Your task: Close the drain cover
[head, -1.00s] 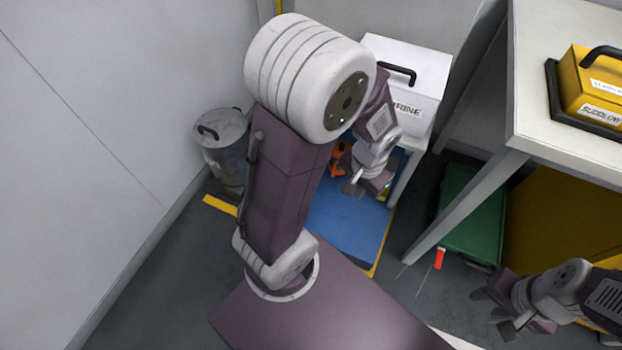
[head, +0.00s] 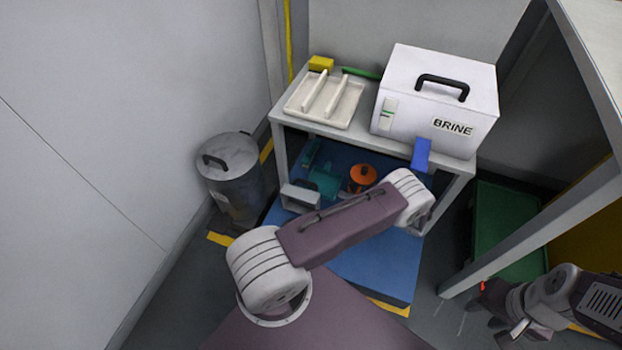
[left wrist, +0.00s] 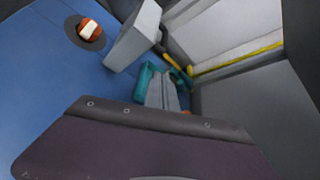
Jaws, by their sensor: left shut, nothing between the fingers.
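No part is labelled as a drain cover. A blue flap (head: 421,155) stands out at the lower front of the white BRINE box (head: 398,85); it may be the cover, and I cannot tell how it is hinged. My left forearm lies across the space in front of the shelf and hides its own gripper in the head view. In the left wrist view my left gripper (left wrist: 164,84) seems to show as two grey fingers together, empty, in front of a teal item. My right gripper (head: 506,324) is at the lower right, open and empty, away from the box.
The box stands on a white table (head: 300,120) beside a divided tray (head: 322,100) and a yellow block (head: 320,63). Below are a blue mat (head: 375,270), an orange pot (head: 362,174) and a grey box (head: 300,196). A metal bin (head: 232,175) stands left.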

